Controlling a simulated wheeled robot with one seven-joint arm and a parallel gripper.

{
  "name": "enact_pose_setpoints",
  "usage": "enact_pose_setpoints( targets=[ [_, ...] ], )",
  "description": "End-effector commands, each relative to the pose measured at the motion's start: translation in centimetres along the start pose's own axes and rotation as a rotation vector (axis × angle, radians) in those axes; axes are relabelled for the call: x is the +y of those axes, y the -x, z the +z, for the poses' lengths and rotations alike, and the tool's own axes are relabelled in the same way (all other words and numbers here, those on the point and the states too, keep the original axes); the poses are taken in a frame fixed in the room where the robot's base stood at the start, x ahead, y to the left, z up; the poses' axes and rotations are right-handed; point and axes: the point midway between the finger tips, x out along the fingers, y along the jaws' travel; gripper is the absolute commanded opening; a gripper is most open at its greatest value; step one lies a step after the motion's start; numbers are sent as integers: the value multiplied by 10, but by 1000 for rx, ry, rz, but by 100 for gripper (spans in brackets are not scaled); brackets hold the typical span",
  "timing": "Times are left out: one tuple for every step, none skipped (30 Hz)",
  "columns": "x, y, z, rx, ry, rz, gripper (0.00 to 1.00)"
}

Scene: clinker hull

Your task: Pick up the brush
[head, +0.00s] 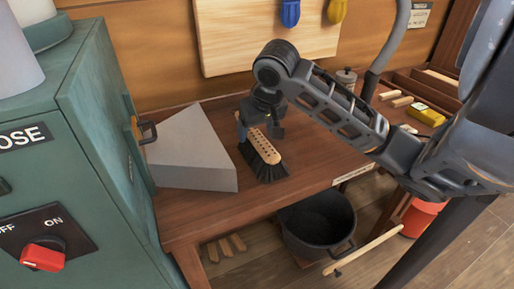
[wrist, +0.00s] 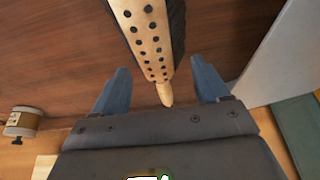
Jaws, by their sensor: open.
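The brush (head: 262,152) lies on the wooden bench in the head view, with a pale, dotted wooden back and dark bristles along its sides. My gripper (head: 258,122) is over its far end, jaws pointing down. In the wrist view the brush (wrist: 150,40) runs from the top edge down to a narrow pale tip. That tip lies between the two blue fingers of my gripper (wrist: 162,85), with a gap on each side. The gripper is open and holds nothing. The exact height of the fingers over the brush is hard to tell.
A grey wedge-shaped block (head: 192,150) stands just left of the brush. A green cabinet (head: 90,110) is at the left. A small lidded canister (head: 346,80) and a yellow object (head: 426,115) are at the back right. A black pot (head: 320,222) sits below the bench edge.

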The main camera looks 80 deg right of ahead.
Motion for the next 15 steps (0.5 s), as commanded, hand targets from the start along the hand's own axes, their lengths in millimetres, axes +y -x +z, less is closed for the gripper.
enact_pose_setpoints(
  targets=[
    [1,-4,0,-1,0,2,74],
    [1,-7,-1,-1,0,2,74],
    [2,-11,-1,0,0,2,74],
    [3,-14,-2,-2,0,3,74],
    [4,-19,-2,-1,-1,3,74],
    [4,-25,-3,-3,-1,3,74],
    [5,-29,-3,-2,-1,2,74],
    [6,-33,-4,-2,-1,3,74],
    [5,-40,-3,-2,0,2,74],
    [5,-43,-3,-1,0,2,74],
    [5,-46,-4,0,0,1,74],
    [5,-50,-4,0,0,2,74],
    [5,-52,-4,0,0,2,74],
    [5,-53,-4,1,1,2,74],
    [5,-54,-4,2,1,1,74]
  ],
)
